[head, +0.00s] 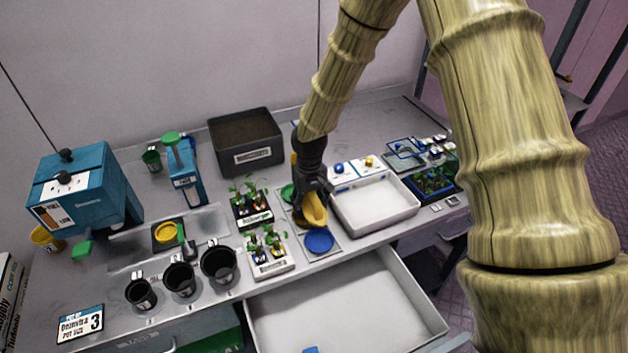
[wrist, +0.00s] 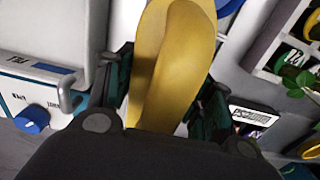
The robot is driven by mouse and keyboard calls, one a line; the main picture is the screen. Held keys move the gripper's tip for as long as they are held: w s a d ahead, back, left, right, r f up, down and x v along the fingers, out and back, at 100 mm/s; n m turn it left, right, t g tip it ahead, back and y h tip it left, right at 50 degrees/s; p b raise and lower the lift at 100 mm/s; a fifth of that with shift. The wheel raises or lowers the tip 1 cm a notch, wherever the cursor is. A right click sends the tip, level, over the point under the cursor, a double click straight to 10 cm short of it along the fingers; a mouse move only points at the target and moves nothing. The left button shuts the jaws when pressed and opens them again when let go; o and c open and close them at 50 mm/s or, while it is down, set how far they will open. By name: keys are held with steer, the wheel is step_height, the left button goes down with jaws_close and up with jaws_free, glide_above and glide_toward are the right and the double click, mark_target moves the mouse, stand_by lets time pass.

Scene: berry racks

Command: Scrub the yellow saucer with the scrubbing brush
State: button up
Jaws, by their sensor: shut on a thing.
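The yellow saucer (head: 315,211) is in my gripper (head: 311,190), tilted steeply above a grey mat. In the wrist view, the saucer (wrist: 172,45) stands between the two dark green fingers of my gripper (wrist: 163,98), which are shut on it. A blue saucer (head: 319,241) lies flat on the mat just in front. A green saucer (head: 287,192) shows partly behind my gripper. I cannot make out the scrubbing brush for certain; a small green-handled thing (head: 182,235) stands beside a round yellow piece (head: 165,233) on the left.
A white tray (head: 376,221) stands close to the right of my gripper. Seedling racks (head: 268,264) and several black pots (head: 219,265) are to the left. A dark soil bin (head: 246,141) stands behind. An open drawer (head: 346,310) juts out in front.

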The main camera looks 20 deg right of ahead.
steer(key=shift+d, duration=0.45)
steer(key=shift+r+p, duration=2.7)
steer(key=shift+r, duration=1.35)
